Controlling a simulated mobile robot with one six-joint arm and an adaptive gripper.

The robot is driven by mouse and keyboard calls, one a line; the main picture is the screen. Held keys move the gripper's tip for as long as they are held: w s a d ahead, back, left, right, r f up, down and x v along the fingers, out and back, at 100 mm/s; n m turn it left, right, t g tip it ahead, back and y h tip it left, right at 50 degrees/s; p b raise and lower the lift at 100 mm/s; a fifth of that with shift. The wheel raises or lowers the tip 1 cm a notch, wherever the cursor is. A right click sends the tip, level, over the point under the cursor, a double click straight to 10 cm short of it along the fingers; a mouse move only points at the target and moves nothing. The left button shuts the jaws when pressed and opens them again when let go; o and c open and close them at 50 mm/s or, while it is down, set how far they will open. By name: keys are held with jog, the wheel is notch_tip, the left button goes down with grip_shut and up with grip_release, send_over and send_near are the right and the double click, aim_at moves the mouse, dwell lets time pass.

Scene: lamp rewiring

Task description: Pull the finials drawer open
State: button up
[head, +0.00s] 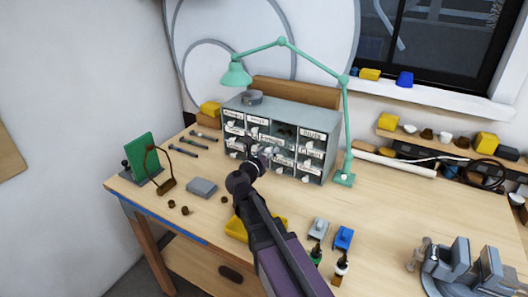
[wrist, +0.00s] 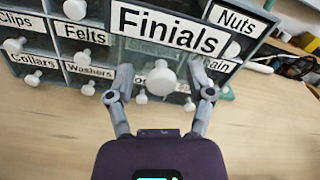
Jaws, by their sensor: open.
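The grey parts cabinet (head: 314,118) stands at the back of the bench, with rows of labelled drawers and white knobs. In the wrist view the Finials drawer (wrist: 168,30) is in the middle, its label and knob (wrist: 165,75) much larger than its neighbours'. Its front appears to stand out ahead of the other drawers, and a dark opening shows in the cabinet in the head view. My gripper (wrist: 161,72) is open, with one finger on each side of the Finials knob. Contact with the knob cannot be told. My gripper (head: 262,153) partly hides the drawers in the head view.
A green lamp (head: 345,120) stands right of the cabinet. A grey box (head: 201,187), a yellow tray (head: 236,228) and small bottles (head: 341,267) lie on the bench. Neighbouring drawers Felts (wrist: 84,31) and Nuts (wrist: 236,20) flank the Finials drawer.

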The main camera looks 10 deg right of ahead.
jog(key=shift+s, duration=0.15)
jog(key=shift+s+a, duration=0.15)
jog(key=shift+s, duration=0.05)
jog(key=v, duration=1.1)
jog(key=shift+a, duration=0.15)
jog(key=shift+s, duration=0.1)
